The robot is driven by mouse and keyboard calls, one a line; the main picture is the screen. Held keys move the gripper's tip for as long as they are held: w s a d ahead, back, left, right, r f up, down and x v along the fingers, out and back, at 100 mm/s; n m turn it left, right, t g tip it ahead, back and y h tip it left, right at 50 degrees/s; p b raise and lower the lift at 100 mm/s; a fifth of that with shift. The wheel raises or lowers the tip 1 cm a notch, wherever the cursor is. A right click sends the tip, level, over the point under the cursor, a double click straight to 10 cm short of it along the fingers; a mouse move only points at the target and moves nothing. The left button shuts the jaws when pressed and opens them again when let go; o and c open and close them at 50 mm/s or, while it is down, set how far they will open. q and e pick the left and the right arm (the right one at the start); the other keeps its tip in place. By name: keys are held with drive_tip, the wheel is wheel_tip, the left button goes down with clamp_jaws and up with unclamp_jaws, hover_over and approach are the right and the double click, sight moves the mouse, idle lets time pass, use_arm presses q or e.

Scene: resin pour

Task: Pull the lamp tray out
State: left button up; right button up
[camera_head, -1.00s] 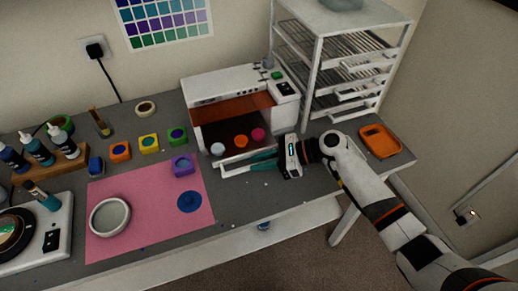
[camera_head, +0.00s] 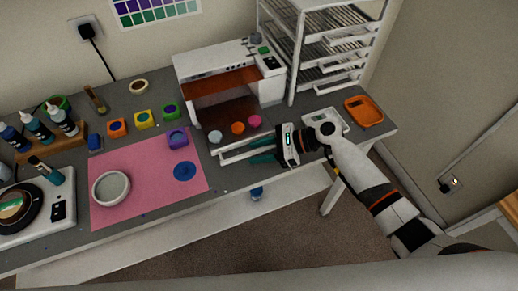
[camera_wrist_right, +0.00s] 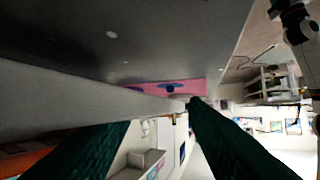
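The lamp (camera_head: 225,68) is a white box with an orange window at the back of the bench. Its white lamp tray (camera_head: 229,157) sticks out of the front. A white, an orange (camera_head: 238,128) and a pink round piece lie at the lamp's open front. My right gripper (camera_head: 262,153) is at the tray's front, its teal fingers on either side of the white handle bar. In the right wrist view the bar (camera_wrist_right: 70,100) runs past the dark green fingers; the contact is partly hidden. My left gripper is not in view.
A pink mat (camera_head: 140,205) with a round dish (camera_head: 111,188) lies left of the tray. A purple pot (camera_head: 178,139) stands on it. A white rack (camera_head: 297,60) and an orange tray (camera_head: 363,111) are to the right. The bench's front edge is close below the gripper.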

drive_tip(key=shift+d, duration=0.2)
drive_tip(key=b+v, duration=0.2)
drive_tip(key=v, duration=0.9)
drive_tip(key=shift+d+r, duration=0.15)
drive_tip(key=shift+d, duration=0.15)
